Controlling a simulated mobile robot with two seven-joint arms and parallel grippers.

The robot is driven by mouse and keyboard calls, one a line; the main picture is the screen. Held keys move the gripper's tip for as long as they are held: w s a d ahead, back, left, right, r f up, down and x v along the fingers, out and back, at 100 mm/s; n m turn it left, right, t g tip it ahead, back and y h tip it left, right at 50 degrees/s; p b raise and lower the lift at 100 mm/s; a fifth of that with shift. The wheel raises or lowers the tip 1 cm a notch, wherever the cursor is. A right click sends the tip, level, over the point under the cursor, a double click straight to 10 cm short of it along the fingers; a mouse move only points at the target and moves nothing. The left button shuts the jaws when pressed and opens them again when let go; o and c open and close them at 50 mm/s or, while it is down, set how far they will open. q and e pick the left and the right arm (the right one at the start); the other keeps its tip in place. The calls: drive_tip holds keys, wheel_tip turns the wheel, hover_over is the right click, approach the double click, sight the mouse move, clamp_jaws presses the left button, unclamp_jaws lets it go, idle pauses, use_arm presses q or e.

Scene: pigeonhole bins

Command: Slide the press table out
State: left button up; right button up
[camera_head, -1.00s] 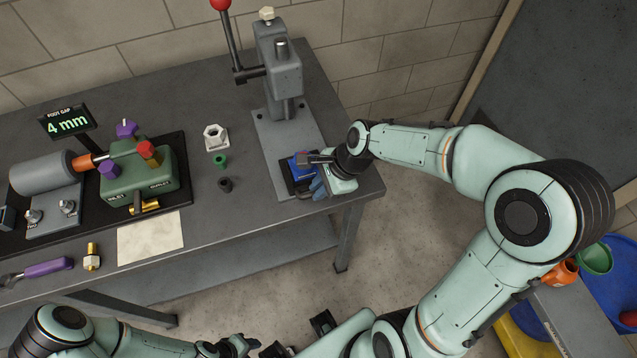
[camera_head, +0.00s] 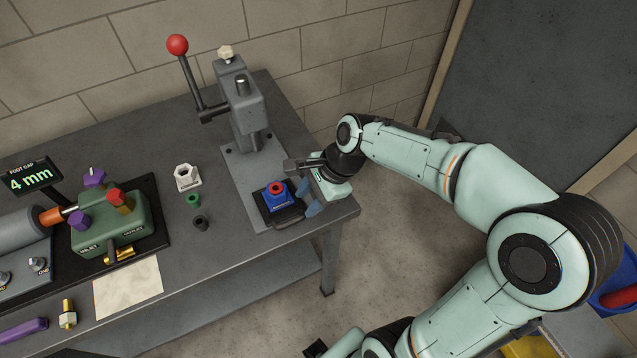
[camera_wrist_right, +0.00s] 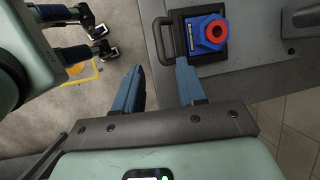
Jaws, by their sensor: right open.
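The press table is a dark plate (camera_head: 262,212) with a blue block and red ring (camera_head: 278,188) on it, at the front of the press's grey base. In the right wrist view the plate (camera_wrist_right: 179,22) has a dark loop handle (camera_wrist_right: 164,40) on its left side. My right gripper (camera_head: 308,199) is open at the plate's handle side, near the bench's right end. In the right wrist view its blue fingers (camera_wrist_right: 158,82) are apart, with the handle just beyond their tips. I cannot tell whether they touch it.
The grey arbor press (camera_head: 240,105) with a red-knobbed lever (camera_head: 177,45) stands behind the plate. A white hex piece (camera_head: 187,178), a green bushing (camera_head: 193,200) and a dark bushing (camera_head: 201,222) stand to the left. A green fixture (camera_head: 108,228) is further left. Floor lies beyond the bench's edge.

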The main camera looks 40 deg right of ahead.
drive_tip(key=v, duration=0.5)
idle(0.5)
